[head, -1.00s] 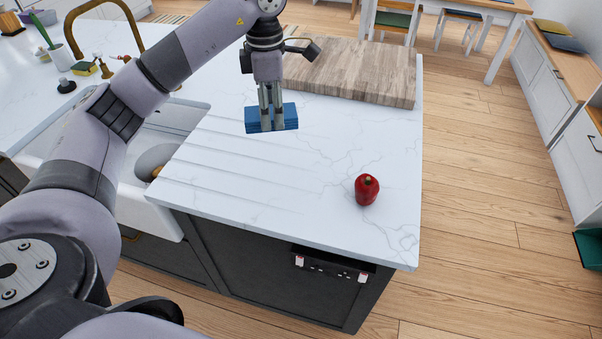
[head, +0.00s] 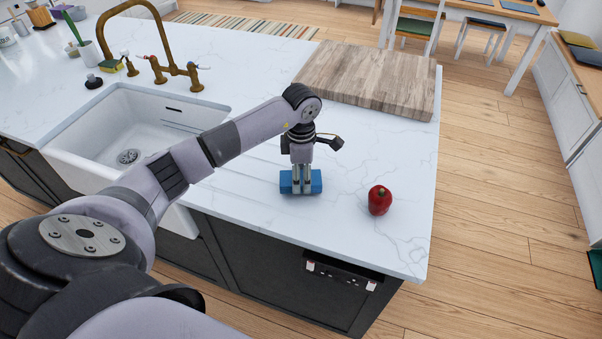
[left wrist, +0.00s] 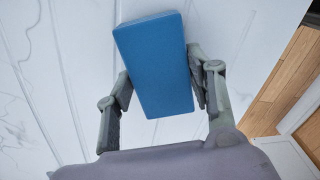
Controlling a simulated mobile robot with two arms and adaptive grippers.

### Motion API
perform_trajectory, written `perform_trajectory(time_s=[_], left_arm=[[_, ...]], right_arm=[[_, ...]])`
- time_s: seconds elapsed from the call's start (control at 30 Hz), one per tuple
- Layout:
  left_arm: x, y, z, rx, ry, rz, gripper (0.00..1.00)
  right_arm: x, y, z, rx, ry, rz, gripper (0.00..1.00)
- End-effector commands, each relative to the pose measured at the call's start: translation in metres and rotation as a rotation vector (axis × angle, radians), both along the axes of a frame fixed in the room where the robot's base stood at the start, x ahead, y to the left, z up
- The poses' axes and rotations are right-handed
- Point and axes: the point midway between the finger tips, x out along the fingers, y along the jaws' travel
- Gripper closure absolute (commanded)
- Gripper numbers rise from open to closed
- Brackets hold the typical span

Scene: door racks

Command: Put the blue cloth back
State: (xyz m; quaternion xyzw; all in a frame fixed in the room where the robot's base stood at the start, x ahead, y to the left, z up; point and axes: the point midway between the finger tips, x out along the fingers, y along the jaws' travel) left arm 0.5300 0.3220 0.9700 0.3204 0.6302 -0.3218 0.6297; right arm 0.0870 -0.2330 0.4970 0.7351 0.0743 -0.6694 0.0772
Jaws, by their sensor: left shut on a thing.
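The blue cloth (head: 315,182) is a small folded block, held by my left gripper (head: 301,187) over the white countertop near its front edge. In the left wrist view the cloth (left wrist: 155,65) sits between the two fingers (left wrist: 160,90), which are shut on its sides. I cannot tell whether its underside touches the counter. My right gripper is not in view.
A red pepper or apple (head: 380,200) stands on the counter to the right of the cloth. A wooden board (head: 370,80) lies behind. The white sink (head: 125,130) with a brass tap (head: 165,75) is to the left. A dark rack with white ends (head: 342,273) is on the cabinet front.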

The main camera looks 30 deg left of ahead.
Motion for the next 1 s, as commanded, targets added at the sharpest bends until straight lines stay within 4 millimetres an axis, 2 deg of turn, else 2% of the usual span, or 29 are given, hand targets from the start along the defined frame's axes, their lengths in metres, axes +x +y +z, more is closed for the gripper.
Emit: perform_trajectory(time_s=[0.1, 0.47, 0.5, 0.77, 1.0], left_arm=[[-0.0004, 0.0002, -0.0068, 0.000, 0.000, 0.000, 0.73], [0.0000, 0.0004, -0.0124, 0.001, -0.002, 0.000, 0.73], [0.0000, 0.0003, -0.0103, 0.001, -0.001, 0.000, 0.48], [-0.0001, 0.0002, -0.0101, 0.001, -0.001, 0.000, 0.31], [-0.0001, 0.0002, -0.0100, 0.001, -0.001, 0.000, 0.31]], right_arm=[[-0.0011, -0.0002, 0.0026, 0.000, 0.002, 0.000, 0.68], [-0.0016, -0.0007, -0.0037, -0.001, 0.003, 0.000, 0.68], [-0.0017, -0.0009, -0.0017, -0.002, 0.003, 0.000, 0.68], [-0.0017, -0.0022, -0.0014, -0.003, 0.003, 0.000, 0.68], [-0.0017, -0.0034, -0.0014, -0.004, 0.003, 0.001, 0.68]])
